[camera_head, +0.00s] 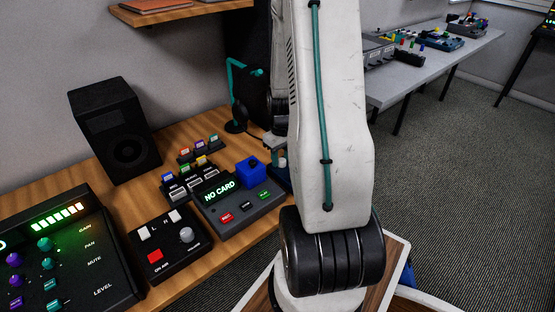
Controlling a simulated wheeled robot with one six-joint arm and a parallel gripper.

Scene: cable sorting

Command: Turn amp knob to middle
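No knob in view is legibly marked as the amp's. A black box (165,262) on the wooden desk has a round grey knob (186,235), a red button and two white buttons. Its knob setting is too small to read. A tall black unit (255,28) stands at the back, partly hidden by my arm, and no knob shows on it. My arm crosses the middle of the view. The end of my arm is mostly hidden behind its white link, and I cannot make out fingertips or whether anything is held.
A mixer (75,245) with purple and teal knobs is at the left. A black speaker (115,130) stands behind. A grey table (420,82) stands right, beyond open carpet.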

